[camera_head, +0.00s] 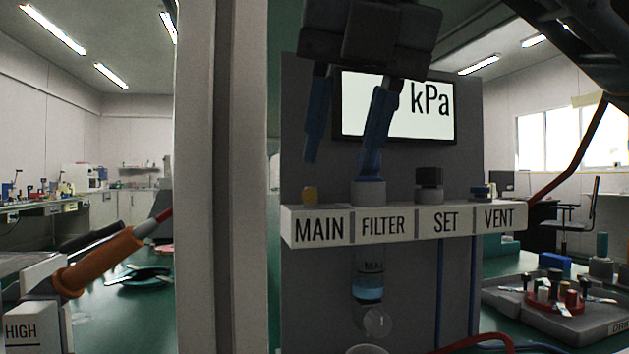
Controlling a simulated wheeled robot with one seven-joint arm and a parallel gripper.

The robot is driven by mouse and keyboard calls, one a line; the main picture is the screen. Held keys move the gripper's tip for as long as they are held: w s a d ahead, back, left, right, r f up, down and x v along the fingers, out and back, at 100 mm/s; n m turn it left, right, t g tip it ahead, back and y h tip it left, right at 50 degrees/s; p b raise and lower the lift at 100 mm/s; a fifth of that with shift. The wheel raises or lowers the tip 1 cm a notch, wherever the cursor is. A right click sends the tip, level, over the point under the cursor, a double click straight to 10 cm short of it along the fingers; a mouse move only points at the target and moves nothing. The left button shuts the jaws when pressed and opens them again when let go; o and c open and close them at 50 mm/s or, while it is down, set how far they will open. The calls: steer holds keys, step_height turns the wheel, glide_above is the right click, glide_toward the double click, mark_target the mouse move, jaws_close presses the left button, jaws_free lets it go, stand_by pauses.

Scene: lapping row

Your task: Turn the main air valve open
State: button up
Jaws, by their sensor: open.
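The right finger overlaps the top of the filter (369,195). I cannot tell how far the fingers stand in front of the knob.
The SET knob (429,183) and VENT fitting (481,191) stand right along the bracket. A kPa display (432,112) is partly hidden behind my gripper. A grey post (222,180) stands left. An orange-handled tool (100,262) is at lower left, a round red tray (542,300) at lower right.

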mark_target(311, 188)
steer(key=w, duration=0.1)
steer(key=w+a+f+b, duration=0.1)
steer(key=w, duration=0.1)
steer(key=w+a, duration=0.1)
steer(key=shift+w+a+f, duration=0.15)
steer(key=shift+w+f, duration=0.05)
steer(key=shift+w, duration=0.15)
steer(key=shift+w+a+f+b, duration=0.15)
steer(key=shift+w+f+b, duration=0.15)
steer(key=shift+f+b, duration=0.25)
steer(key=shift+f, duration=0.1)
jaws_close()
